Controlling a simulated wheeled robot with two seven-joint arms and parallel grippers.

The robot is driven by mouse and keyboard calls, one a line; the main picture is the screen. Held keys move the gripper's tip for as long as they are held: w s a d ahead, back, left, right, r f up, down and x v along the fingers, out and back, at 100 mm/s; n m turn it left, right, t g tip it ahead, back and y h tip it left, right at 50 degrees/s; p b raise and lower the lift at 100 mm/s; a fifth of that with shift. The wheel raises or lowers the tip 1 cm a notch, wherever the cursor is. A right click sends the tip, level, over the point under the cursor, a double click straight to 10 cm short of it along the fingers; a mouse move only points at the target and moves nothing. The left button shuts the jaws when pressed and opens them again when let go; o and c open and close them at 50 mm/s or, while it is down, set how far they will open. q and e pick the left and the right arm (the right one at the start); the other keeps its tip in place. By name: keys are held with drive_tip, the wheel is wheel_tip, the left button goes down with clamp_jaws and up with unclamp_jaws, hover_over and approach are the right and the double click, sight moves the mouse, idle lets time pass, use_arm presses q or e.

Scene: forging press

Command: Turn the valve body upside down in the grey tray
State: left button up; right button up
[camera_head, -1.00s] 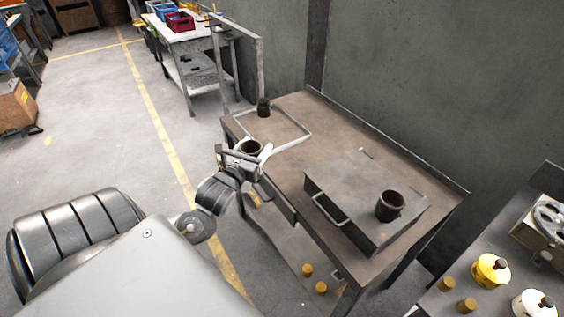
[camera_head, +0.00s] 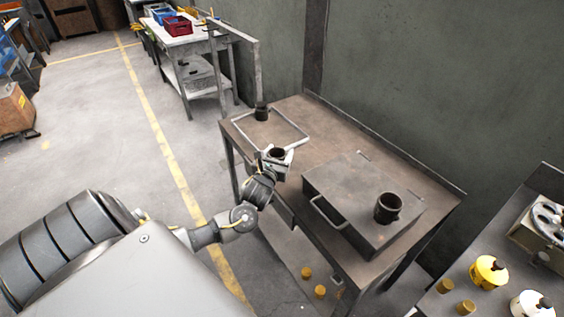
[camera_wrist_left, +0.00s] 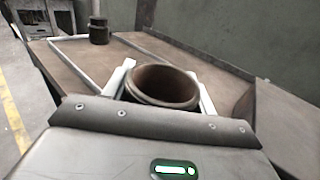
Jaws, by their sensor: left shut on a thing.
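My left gripper (camera_head: 277,158) is shut on a dark, hollow, cup-like valve body (camera_head: 278,152), near the tray's front edge. In the left wrist view the held valve body (camera_wrist_left: 163,86) sits between the two pale fingers, its round open mouth showing. The grey tray (camera_head: 292,124) is a shallow rimmed frame at the table's left end; its rim also shows in the left wrist view (camera_wrist_left: 60,38). A second dark valve body (camera_head: 262,111) stands at the tray's far left, apart from my gripper. The held part's lower end is hidden. My right gripper is out of view.
A brown table (camera_head: 310,115) bears the tray. A low metal box (camera_head: 345,185) with a handle fills its right half, with another dark cup-like part (camera_head: 388,207) on it. A wall rises behind the table. The tray's middle is clear.

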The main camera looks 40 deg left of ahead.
use_arm(q)
drive_tip(key=shift+w+d+f, duration=0.1)
drive_tip(key=shift+w+f, duration=0.45)
drive_tip(key=shift+f, duration=1.6)
drive_tip(key=o, duration=1.4)
drive_tip(key=shift+f, duration=0.2)
drive_tip(key=shift+c, duration=0.2)
drive_tip(key=shift+r, duration=0.15)
drive_tip(key=v, duration=1.2)
